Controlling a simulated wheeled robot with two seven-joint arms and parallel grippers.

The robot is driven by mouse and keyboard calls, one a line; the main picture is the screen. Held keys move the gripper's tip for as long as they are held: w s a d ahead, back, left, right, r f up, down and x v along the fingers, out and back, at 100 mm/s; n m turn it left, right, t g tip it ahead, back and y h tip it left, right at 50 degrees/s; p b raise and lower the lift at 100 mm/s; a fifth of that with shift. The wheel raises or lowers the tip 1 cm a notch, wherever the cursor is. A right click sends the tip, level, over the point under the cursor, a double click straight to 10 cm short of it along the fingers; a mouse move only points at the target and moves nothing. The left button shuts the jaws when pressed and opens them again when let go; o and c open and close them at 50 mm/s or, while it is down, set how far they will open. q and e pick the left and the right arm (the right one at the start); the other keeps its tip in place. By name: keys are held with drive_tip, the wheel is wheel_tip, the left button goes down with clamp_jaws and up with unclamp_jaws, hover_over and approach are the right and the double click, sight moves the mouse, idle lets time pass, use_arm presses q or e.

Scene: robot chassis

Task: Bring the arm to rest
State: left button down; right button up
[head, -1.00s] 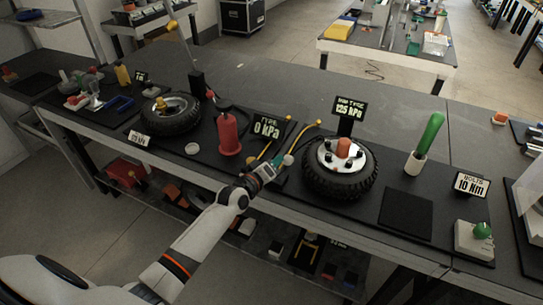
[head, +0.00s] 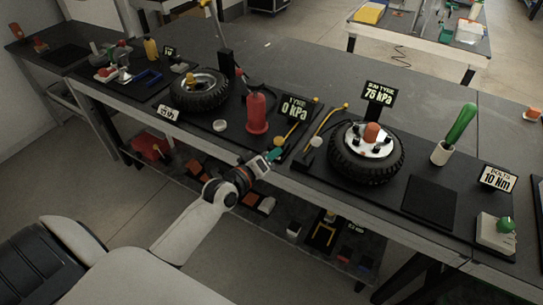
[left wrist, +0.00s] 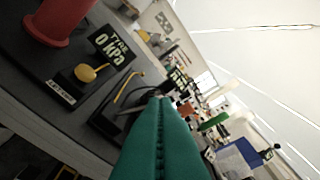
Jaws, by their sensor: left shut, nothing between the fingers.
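My left arm reaches in from the lower left in the head view. Its left gripper (head: 272,155) is at the front edge of the black workbench, in front of the red cylinder (head: 257,113) and the "TYRE 0 kPa" sign (head: 294,109). In the left wrist view the green fingers (left wrist: 160,105) lie together, shut and empty. The red cylinder also shows there at the upper left (left wrist: 62,20), beside the tyre sign (left wrist: 112,45) and a yellow knob (left wrist: 92,72). My right gripper is not in view.
A smaller tyre (head: 200,92) lies to the left. A green-handled tool (head: 461,126) stands in a white cup. A lower shelf (head: 270,208) holds several items.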

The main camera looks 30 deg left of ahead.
use_arm(q)
drive_tip(key=shift+s, duration=0.25)
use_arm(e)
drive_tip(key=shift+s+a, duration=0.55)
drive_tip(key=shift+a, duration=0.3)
